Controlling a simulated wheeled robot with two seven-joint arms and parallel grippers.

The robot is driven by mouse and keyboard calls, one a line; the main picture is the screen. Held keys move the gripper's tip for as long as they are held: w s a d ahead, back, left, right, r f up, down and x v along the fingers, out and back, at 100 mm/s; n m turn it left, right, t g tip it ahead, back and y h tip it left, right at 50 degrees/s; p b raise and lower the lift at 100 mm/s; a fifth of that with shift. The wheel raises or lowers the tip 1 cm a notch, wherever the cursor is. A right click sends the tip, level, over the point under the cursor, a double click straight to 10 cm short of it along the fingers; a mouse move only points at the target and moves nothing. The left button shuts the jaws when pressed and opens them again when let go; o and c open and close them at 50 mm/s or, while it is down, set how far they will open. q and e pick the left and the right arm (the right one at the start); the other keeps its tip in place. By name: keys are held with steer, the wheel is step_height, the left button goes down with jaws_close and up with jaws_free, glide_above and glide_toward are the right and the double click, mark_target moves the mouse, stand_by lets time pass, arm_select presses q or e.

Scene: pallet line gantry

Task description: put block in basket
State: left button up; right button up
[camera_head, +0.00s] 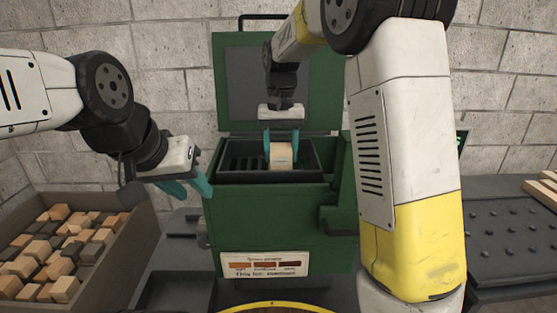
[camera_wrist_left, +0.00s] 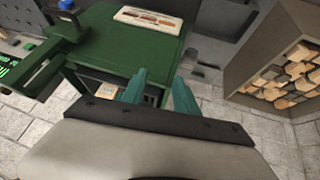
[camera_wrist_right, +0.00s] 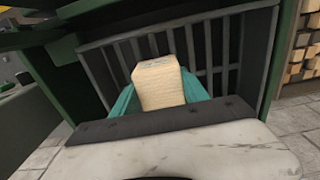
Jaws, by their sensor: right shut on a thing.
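A pale wooden block (camera_head: 281,155) is held between the teal fingers of my right gripper (camera_head: 281,140), at the dark slatted basket (camera_head: 308,176) set in the top of a green machine. In the right wrist view the block (camera_wrist_right: 158,84) sits between the fingers, with the slats of the basket (camera_wrist_right: 262,45) behind it. I cannot tell whether the block touches the basket floor. My left gripper (camera_head: 186,187) is empty, its fingers apart, left of the green machine. In the left wrist view its two fingers (camera_wrist_left: 160,92) show a gap with nothing between them.
The green machine (camera_head: 270,215) has a raised lid (camera_head: 222,85) and a label plate (camera_head: 265,264) on its front. A crate (camera_head: 132,250) of light and dark blocks stands at left. A dark perforated table (camera_head: 510,235) is at right. My right arm covers much of the right side.

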mark_target(281, 162)
steer(key=shift+f, duration=1.4)
steer(key=shift+f, duration=0.1)
steer(key=o, duration=1.4)
step_height(281, 162, up, 12)
steer(key=shift+r, duration=0.1)
